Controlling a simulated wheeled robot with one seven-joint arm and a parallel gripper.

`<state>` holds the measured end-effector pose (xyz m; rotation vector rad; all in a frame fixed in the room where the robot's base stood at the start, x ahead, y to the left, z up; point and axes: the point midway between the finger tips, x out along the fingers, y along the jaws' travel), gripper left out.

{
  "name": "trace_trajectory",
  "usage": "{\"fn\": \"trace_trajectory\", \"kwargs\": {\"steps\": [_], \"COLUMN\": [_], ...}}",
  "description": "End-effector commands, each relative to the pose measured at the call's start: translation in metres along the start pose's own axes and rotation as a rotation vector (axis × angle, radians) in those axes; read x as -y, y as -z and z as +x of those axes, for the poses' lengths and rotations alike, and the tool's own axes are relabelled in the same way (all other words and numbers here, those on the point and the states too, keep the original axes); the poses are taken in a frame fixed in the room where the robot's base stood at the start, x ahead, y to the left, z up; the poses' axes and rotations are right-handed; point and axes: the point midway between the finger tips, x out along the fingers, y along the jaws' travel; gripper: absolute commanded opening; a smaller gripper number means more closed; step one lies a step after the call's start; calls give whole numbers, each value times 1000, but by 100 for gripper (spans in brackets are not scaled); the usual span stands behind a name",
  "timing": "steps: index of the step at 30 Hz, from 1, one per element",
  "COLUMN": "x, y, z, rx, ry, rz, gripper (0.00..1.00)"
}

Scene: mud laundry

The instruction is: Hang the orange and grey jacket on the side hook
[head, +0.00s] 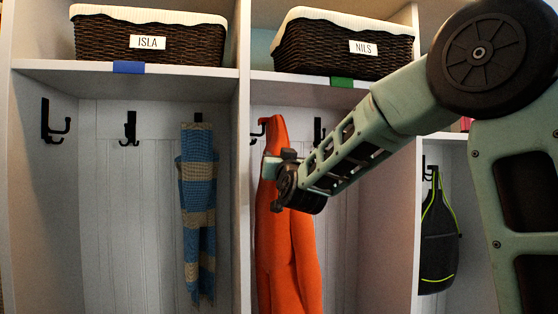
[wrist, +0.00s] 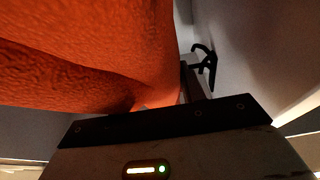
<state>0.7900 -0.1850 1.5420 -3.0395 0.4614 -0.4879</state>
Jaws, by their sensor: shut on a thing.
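The orange jacket (head: 285,255) hangs down in the middle cubby; no grey part of it shows. My gripper (head: 275,165) is shut on the jacket near its upper part. In the wrist view the jacket (wrist: 90,60) fills the upper left above my gripper (wrist: 188,88). A black side hook (head: 256,132) on the cubby's left wall is right beside the jacket's top, partly covered by it. In the wrist view a black hook (wrist: 206,62) stands on the wall, apart from the visible cloth. I cannot tell whether the jacket's top touches the hook.
A back hook (head: 318,130) shows behind my arm. The NILS basket (head: 340,45) and ISLA basket (head: 150,40) stand on the shelf above. A striped blue and tan scarf (head: 198,220) hangs in the left cubby. A dark bag (head: 438,235) hangs in the right cubby.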

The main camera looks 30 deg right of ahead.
Motion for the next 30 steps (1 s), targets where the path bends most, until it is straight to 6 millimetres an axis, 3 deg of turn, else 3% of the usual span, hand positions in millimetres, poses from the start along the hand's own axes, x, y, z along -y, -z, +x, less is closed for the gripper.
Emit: {"fn": "trace_trajectory", "kwargs": {"steps": [13,14,16,30], "x": [0,0,0,0], "y": [-1,-1,-1,-2], "z": [-1,-1,-1,-12], "rx": [-5,-5,-4,0], "ry": [0,0,0,1], "rz": [0,0,0,1], "gripper": [3,48,65,65]}}
